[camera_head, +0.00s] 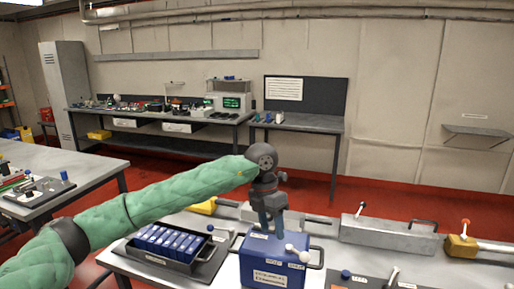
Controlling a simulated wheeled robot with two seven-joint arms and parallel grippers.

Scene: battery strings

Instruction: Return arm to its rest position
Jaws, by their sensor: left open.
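My left arm, in a green padded sleeve, reaches in from the left across the near table. My left gripper (272,225) points down over the top of a blue box (272,271) with white labels. The gripper is open and I see nothing held between its fingers. I cannot tell whether the fingertips touch the box top. My right gripper does not show.
A black tray (205,270) with several blue battery cells (167,242) lies left of the blue box. A workbench (306,122) stands at the back wall.

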